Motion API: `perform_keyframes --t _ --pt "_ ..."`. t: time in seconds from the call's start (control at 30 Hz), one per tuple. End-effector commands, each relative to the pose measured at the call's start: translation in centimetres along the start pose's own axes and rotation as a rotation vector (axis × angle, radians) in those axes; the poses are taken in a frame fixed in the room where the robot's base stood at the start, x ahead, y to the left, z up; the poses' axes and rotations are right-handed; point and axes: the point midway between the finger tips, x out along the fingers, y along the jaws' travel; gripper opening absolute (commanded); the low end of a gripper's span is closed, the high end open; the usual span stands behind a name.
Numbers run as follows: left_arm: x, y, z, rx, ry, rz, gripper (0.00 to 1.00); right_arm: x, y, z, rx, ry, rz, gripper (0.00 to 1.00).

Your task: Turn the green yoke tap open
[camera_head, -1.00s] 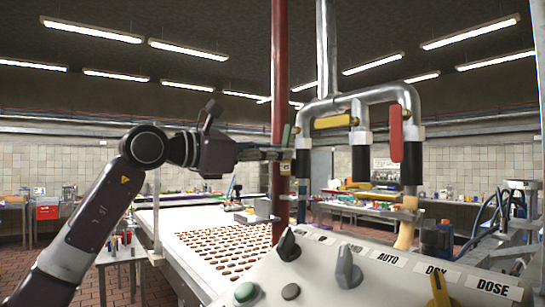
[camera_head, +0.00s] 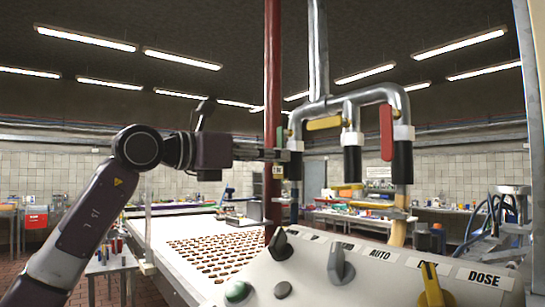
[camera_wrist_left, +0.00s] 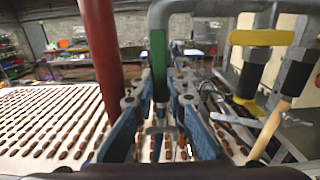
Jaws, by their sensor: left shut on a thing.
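The green yoke tap handle (camera_wrist_left: 158,62) hangs upright between my left gripper's blue fingers in the left wrist view. My left gripper (camera_wrist_left: 158,98) is shut on its lower part. In the head view my left gripper (camera_head: 276,154) reaches past the red post to the left leg of the grey pipe yoke (camera_head: 372,97); the green handle is small and mostly hidden there. A yellow tap handle (camera_head: 324,123) lies nearly level on the middle leg. A red tap handle (camera_head: 386,133) hangs upright on the right leg. My right gripper is not in view.
A red vertical post (camera_head: 272,70) stands close beside my left gripper. A conveyor with rows of brown biscuits (camera_head: 215,255) runs below. A control panel (camera_head: 385,275) with knobs is in front. Tables with items stand behind.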

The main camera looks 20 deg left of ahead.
Motion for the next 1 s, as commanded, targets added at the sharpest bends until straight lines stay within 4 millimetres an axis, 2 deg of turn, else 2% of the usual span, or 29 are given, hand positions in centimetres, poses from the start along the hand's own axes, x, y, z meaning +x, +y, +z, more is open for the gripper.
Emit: perform_keyframes --t 0.1,0.13,0.3,0.53,0.67,0.77,1.0 --pt "-0.1 0.0 0.3 -0.001 -0.008 0.000 0.00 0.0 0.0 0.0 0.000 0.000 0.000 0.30" --pt "-0.1 0.0 0.3 -0.001 -0.008 0.000 0.14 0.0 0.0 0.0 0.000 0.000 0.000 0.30" --pt "-0.1 0.0 0.2 0.000 -0.006 0.000 0.30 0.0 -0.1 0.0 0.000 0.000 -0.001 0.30" --pt "-0.1 0.0 0.1 0.000 -0.003 0.000 0.30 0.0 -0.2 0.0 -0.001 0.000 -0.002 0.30" --pt "-0.8 0.1 0.1 0.001 -0.004 0.001 0.30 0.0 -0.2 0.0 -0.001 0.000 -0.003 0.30" --pt "-2.3 0.1 0.2 0.002 -0.006 0.003 0.30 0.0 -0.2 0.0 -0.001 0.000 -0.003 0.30" --pt "-7.4 0.1 0.1 0.002 -0.005 0.003 0.30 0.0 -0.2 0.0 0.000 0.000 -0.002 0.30"
